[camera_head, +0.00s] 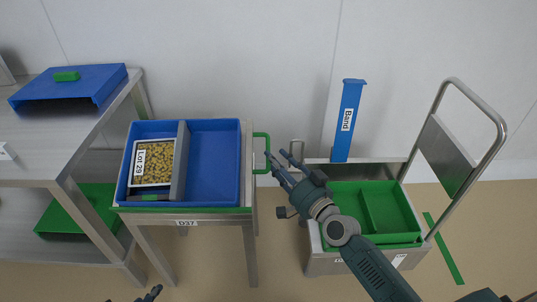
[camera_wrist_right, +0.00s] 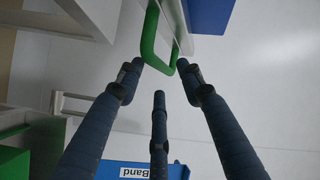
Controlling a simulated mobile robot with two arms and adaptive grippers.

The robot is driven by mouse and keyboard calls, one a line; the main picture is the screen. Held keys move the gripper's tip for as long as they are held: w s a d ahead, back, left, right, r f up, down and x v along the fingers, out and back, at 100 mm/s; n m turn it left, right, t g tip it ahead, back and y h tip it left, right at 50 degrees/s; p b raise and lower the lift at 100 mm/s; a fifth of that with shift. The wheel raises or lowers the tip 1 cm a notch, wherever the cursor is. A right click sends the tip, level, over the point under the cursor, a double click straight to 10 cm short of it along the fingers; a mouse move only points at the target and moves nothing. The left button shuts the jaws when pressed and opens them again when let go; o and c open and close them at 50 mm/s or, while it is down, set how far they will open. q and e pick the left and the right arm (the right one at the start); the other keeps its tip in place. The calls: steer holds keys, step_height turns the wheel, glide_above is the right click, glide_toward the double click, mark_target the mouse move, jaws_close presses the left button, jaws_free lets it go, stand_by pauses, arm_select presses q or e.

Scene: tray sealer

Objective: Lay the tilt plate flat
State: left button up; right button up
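The tilt plate seems to be the top of the stand labelled D37, with a green front edge (camera_head: 215,210) and a green loop handle (camera_head: 267,152) on its right side. I cannot tell its exact angle. A blue tray (camera_head: 241,165) sits on it. My right gripper (camera_head: 279,158) is open, its fingers pointing at the handle. In the right wrist view the green handle (camera_wrist_right: 149,42) lies just beyond and between the spread fingertips (camera_wrist_right: 160,72), with nothing gripped. Only the dark fingertips of my left gripper (camera_head: 150,294) show at the bottom edge; their opening is unclear.
The blue tray holds a grey divider (camera_head: 180,160) and a Lot 29 pack (camera_head: 154,163). A steel table (camera_head: 40,150) stands left with a blue piece (camera_head: 75,85). On the right are a trolley with a green tray (camera_head: 395,210) and a blue Band post (camera_head: 346,120).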

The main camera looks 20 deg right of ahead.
steer(key=shift+x, duration=2.3)
arm_select(q)
steer(key=w+r, duration=0.1)
steer(key=w+d+r+t, duration=0.1)
steer(key=w, duration=0.1)
steer(key=shift+t+h, duration=0.3)
arm_select(e)
steer(key=shift+c, duration=0.2)
jaws_close()
